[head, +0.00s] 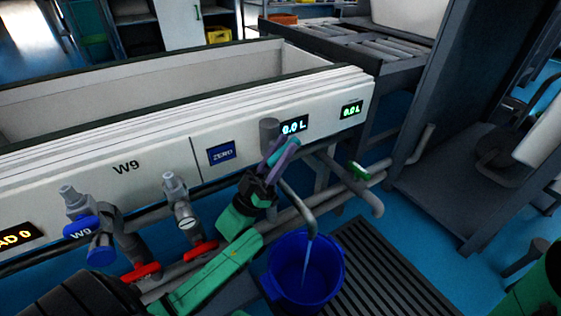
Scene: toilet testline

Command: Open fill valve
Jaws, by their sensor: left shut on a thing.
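My left gripper (279,157) is in front of the white panel, above the blue bucket. Its slim purple-grey fingers are shut on a part of the fill valve, and the gripped part is mostly hidden by the fingers and wrist. A grey cylinder (269,132) stands upright right beside the fingertips. A curved metal spout (299,205) comes out below the gripper and points down into the blue bucket (327,286). A pale streak, like water, runs from the spout into the bucket. My right gripper is not in view.
Red-handled valves (141,272) (200,250) sit at left, and a green handle (358,171) on the pipes at right. The bucket stands by a slatted grate (385,275).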

